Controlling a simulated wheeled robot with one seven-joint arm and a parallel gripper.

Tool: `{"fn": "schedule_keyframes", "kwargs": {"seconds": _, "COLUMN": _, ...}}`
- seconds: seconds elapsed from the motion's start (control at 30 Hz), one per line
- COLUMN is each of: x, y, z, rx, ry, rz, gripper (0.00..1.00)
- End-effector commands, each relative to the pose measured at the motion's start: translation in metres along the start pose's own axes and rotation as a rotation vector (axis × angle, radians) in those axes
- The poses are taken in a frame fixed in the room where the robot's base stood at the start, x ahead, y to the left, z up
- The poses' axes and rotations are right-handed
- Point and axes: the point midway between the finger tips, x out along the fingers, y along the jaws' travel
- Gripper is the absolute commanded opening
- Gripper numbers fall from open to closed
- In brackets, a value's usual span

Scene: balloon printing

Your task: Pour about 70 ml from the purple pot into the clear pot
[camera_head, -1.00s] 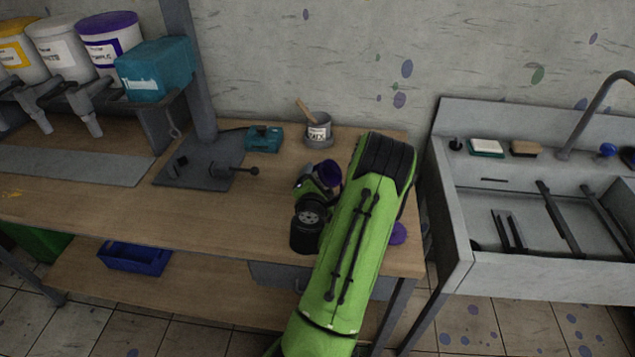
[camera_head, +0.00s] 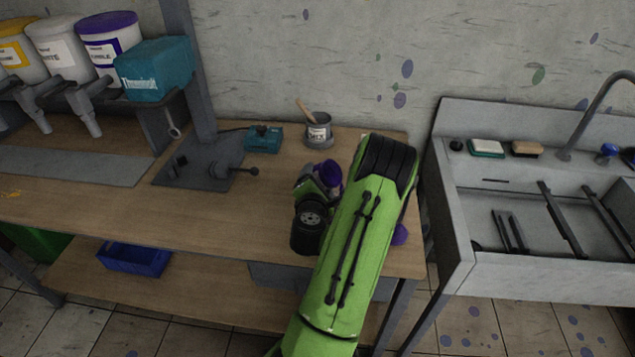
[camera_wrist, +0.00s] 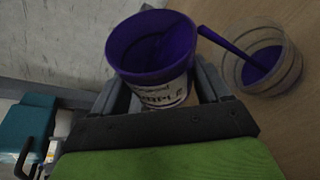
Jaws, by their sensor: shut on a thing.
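The purple pot (camera_wrist: 150,65) is white-labelled with purple inside and on its rim. My gripper (camera_wrist: 165,95) is shut on it, one finger on each side, and holds it tilted. It also shows in the head view (camera_head: 330,174), left of my green arm. The clear pot (camera_wrist: 287,73) stands on the wooden table at the right of the wrist view, apart from the purple pot, with purple in its bottom. A purple streak (camera_wrist: 228,47) runs from the purple pot's rim into the clear pot and looks like a pouring stream. I cannot make out the clear pot in the head view.
A grey pot (camera_head: 319,131) with a wooden stick stands at the table's back. A teal box (camera_head: 263,139) and dark stand (camera_head: 200,172) are left of it. A purple round thing (camera_head: 400,234) lies right of my arm. A sink (camera_head: 540,220) stands at the right.

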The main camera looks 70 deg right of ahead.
Motion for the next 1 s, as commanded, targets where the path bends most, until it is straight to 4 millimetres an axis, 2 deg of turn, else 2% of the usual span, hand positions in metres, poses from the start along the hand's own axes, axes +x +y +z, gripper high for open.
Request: {"fn": "schedule_keyframes", "kwargs": {"seconds": 1.0, "x": -0.0001, "y": 0.0000, "z": 0.0000, "rx": 0.040, "ry": -0.001, "rz": 0.017, "gripper": 0.38}}
